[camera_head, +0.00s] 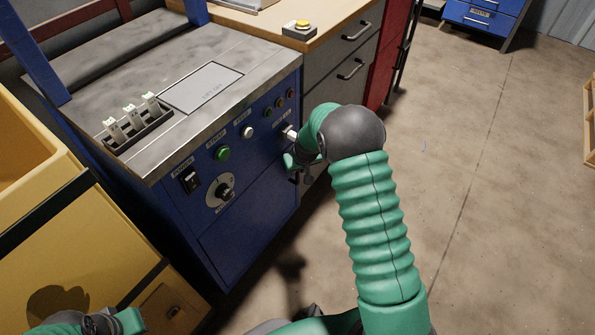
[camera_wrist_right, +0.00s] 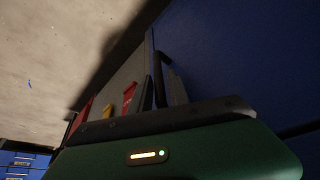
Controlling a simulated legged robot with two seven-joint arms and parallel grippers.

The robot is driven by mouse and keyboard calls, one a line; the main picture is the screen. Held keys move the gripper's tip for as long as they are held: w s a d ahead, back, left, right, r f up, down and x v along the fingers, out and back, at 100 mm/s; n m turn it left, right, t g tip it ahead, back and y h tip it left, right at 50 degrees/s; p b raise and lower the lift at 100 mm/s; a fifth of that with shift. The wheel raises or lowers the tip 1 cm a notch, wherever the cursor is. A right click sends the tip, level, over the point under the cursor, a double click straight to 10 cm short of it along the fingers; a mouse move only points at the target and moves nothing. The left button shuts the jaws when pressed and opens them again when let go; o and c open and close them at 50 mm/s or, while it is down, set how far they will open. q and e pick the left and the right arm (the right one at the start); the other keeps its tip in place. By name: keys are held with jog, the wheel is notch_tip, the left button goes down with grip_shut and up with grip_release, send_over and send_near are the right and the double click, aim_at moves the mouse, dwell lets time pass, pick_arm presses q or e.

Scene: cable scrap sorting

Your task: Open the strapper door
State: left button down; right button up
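The strapper is a blue machine with a worn grey metal top (camera_head: 205,60). Its lower front panel, seemingly the door (camera_head: 250,235), looks flush and closed. My right gripper (camera_head: 291,165) is at the upper right of this front, mostly hidden by my own wrist. In the right wrist view, its green body fills the bottom, the blue strapper surface (camera_wrist_right: 235,55) rises on the right, and a dark upright bar (camera_wrist_right: 159,80) stands close ahead; I cannot tell whether it is held. My left gripper (camera_head: 105,323) is low at the left, partly cut off, away from the strapper front.
The strapper's control panel has a green button (camera_head: 222,154), a dial (camera_head: 225,190) and a power switch (camera_head: 190,180). A yellow bin (camera_head: 75,240) stands at the left. A grey drawer cabinet (camera_head: 335,60) adjoins on the right. Open floor (camera_head: 480,180) lies further right.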

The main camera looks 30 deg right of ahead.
grip_shut()
dwell(1.4)
